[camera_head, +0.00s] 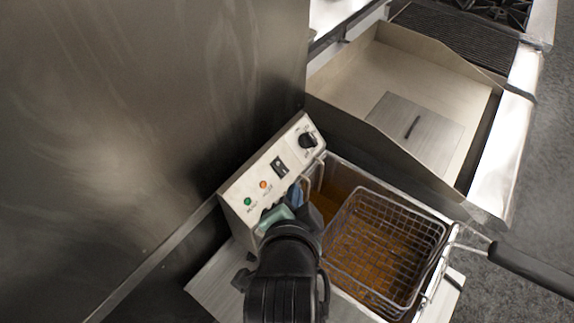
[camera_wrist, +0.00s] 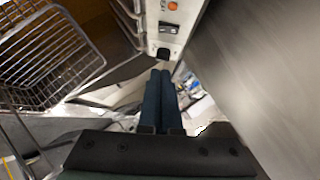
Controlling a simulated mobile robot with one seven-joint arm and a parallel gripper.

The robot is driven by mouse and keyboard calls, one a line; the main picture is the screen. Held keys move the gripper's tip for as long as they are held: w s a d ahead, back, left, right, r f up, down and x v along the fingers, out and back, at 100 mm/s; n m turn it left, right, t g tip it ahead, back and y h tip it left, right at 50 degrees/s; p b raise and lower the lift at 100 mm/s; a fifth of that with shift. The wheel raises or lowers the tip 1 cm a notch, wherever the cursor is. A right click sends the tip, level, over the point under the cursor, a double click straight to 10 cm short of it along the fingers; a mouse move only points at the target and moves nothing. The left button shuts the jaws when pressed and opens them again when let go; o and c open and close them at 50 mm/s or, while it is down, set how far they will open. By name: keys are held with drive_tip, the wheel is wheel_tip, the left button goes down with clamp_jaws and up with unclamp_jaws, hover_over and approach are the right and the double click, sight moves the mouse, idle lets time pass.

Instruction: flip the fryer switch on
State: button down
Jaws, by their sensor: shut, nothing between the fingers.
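The fryer's pale control panel (camera_head: 237,192) stands at the back of the fryer. It carries a dark rocker switch (camera_head: 279,166) between a black knob (camera_head: 308,140) and an orange light (camera_head: 263,184). A green light (camera_head: 247,201) is at the near end. The switch position is too small to tell. My gripper (camera_head: 297,191) is shut and empty, in front of the panel. In the wrist view its fingertips (camera_wrist: 160,72) point at the panel's knob end, just below the knob (camera_wrist: 163,54), with the switch (camera_wrist: 169,28) further up. Contact cannot be told.
A wire basket (camera_head: 385,245) sits in the brown oil vat right of my gripper, its black handle (camera_head: 535,268) sticking out right. A griddle (camera_head: 420,125) stands behind. A steel wall (camera_head: 140,120) rises close behind the panel, and it fills the wrist view's right side (camera_wrist: 260,80).

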drive_tip(key=shift+w, duration=0.1)
drive_tip(key=p, duration=0.1)
approach(287, 170)
drive_tip(key=w+d, duration=0.3)
drive_tip(key=w, duration=0.1)
drive_tip(key=shift+w+a+f+p, duration=0.15)
drive_tip(key=shift+w+a+f, duration=0.1)
drive_tip(key=shift+a+f, duration=0.3)
drive_tip(key=shift+w+a+f+p, duration=0.15)
drive_tip(key=shift+w+a+f, duration=0.1)
drive_tip(key=shift+a+f, duration=0.3)
drive_tip(key=shift+w+a+f, duration=0.15)
drive_tip(key=shift+f, duration=0.25)
drive_tip(key=shift+f+b, duration=0.4)
drive_tip(key=shift+b, duration=0.1)
drive_tip(key=shift+r, duration=0.2)
